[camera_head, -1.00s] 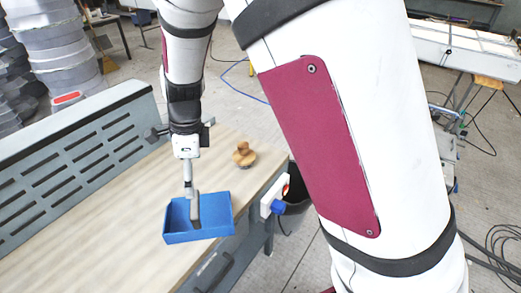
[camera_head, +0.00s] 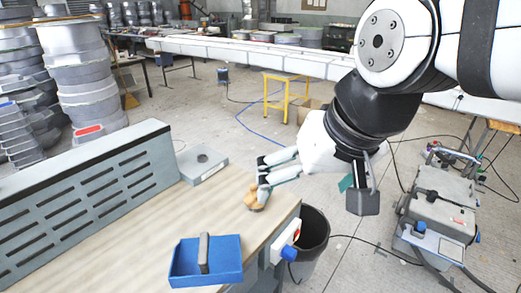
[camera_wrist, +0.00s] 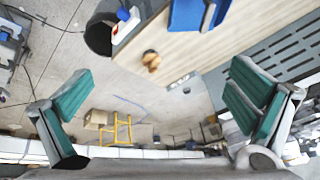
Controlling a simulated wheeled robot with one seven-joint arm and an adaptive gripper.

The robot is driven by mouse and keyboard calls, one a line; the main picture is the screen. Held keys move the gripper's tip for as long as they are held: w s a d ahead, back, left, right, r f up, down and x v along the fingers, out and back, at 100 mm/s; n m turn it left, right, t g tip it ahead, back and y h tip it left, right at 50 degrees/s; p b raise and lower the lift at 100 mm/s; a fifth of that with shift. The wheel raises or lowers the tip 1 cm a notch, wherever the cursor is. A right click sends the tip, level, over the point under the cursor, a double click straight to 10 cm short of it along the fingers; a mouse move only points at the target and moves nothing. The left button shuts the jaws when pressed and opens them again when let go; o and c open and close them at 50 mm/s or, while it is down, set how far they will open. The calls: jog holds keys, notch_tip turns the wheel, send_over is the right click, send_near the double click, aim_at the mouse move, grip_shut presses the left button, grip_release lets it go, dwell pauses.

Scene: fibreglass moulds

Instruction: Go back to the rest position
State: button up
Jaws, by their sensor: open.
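My gripper (camera_head: 312,192) is open and empty, raised in the air beyond the right side of the workbench. In the wrist view my gripper (camera_wrist: 163,90) shows its two teal-padded fingers wide apart with nothing between them. The blue tray (camera_head: 222,277) sits at the bench's front right, with a dark brown-grey block (camera_head: 204,253) standing in it. The wooden piece (camera_wrist: 151,60) and part of the blue tray (camera_wrist: 186,20) also show in the wrist view.
The wooden-topped workbench (camera_head: 130,235) has a slotted grey back panel (camera_head: 85,195). A grey block with a hole (camera_head: 203,164) lies at its far end. A black bin (camera_head: 314,232) stands beside the bench. A grey equipment cart (camera_head: 440,215) is at right. Open floor lies between.

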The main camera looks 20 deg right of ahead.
jog(key=s, duration=0.1)
jog(key=d+n, duration=0.1)
jog(key=s+n, duration=0.1)
jog(key=shift+s+d+r+t+h, duration=0.15)
jog(key=shift+s+d+t+h, duration=0.15)
jog(key=shift+s+h, duration=0.1)
jog(key=shift+w, duration=0.15)
jog(key=shift+w+f+b, duration=1.05)
